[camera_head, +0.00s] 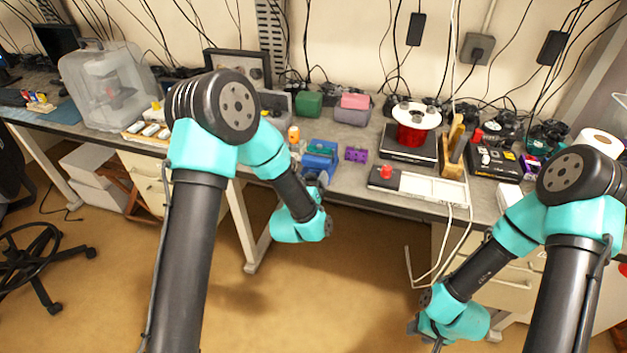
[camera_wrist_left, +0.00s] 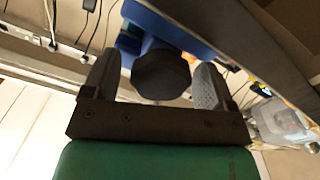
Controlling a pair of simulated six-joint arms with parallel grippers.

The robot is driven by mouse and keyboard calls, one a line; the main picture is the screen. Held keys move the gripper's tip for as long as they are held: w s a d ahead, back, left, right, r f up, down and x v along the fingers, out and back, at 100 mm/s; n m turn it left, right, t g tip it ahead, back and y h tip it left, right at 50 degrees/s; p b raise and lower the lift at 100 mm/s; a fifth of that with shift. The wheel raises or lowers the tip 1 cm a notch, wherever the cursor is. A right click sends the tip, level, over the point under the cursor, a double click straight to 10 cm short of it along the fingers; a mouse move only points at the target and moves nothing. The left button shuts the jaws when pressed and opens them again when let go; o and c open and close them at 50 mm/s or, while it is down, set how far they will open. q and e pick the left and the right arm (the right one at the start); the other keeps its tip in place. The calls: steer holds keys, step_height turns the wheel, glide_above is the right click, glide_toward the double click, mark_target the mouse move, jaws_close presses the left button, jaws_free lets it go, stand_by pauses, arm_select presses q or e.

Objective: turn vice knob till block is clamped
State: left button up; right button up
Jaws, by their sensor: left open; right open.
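The blue vice (camera_head: 320,158) stands at the front edge of the bench in the head view; its blue body (camera_wrist_left: 165,28) also shows at the top of the left wrist view. Its dark round knob (camera_wrist_left: 162,78) faces my left wrist camera. My left gripper (camera_wrist_left: 158,66) is open, with one grey finger on each side of the knob; I cannot tell whether they touch it. In the head view, my left wrist hangs just below the vice. A purple block (camera_head: 356,154) lies right of the vice, apart from it. My right gripper (camera_head: 414,326) is low at the right, small and partly hidden, away from the bench.
A white tray (camera_head: 432,187) with a red piece lies at the front edge. Green (camera_head: 308,104) and pink-grey (camera_head: 352,109) boxes stand behind.

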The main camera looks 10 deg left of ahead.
arm_select(q)
steer(key=c, duration=0.9)
steer(key=shift+m, duration=3.3)
steer(key=o, duration=0.9)
steer(key=shift+s, duration=0.2)
